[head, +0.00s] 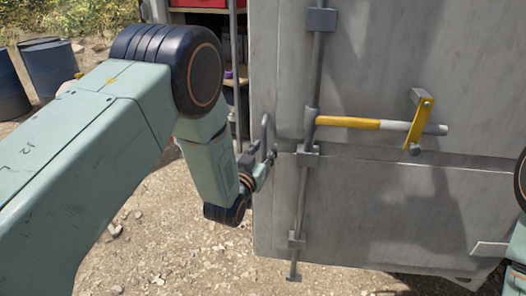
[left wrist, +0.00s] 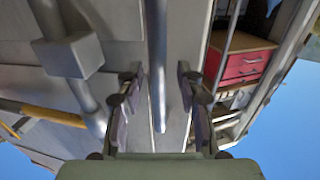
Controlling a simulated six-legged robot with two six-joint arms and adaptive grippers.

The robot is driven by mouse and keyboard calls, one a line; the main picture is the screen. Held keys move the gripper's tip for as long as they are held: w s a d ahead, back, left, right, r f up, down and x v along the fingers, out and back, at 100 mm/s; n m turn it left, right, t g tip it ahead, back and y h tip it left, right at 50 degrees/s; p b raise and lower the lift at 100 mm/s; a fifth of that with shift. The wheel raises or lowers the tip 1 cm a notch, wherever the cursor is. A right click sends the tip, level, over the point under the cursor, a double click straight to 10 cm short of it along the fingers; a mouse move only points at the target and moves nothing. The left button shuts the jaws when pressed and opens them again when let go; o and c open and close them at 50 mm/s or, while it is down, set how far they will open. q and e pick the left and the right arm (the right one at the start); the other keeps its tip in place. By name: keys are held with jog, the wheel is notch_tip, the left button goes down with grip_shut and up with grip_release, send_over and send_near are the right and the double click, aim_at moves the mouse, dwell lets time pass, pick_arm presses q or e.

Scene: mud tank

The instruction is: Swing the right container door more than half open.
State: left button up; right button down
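The right container door (head: 375,60) is a large grey panel filling the middle and right of the head view. It carries a vertical locking rod (head: 302,195) and a yellow-and-grey lever (head: 348,123). A grey pull handle (head: 264,130) stands near the door's left edge. My left gripper (head: 264,170) is at this handle's lower end. In the left wrist view, its fingers (left wrist: 160,100) are spread on both sides of the grey handle bar (left wrist: 157,50), with gaps visible. My right gripper is out of view; only bits of my right arm show at the right edge.
Left of the door edge, the container's inside shows shelves and a red drawer unit (left wrist: 243,64). Dark blue barrels (head: 52,68) stand at the far left on gravel ground (head: 150,240). Gravel lies clear below the left arm.

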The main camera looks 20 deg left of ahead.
pick_arm(q)
jog(key=shift+d, duration=0.1)
jog(key=shift+c, duration=0.6)
grip_shut()
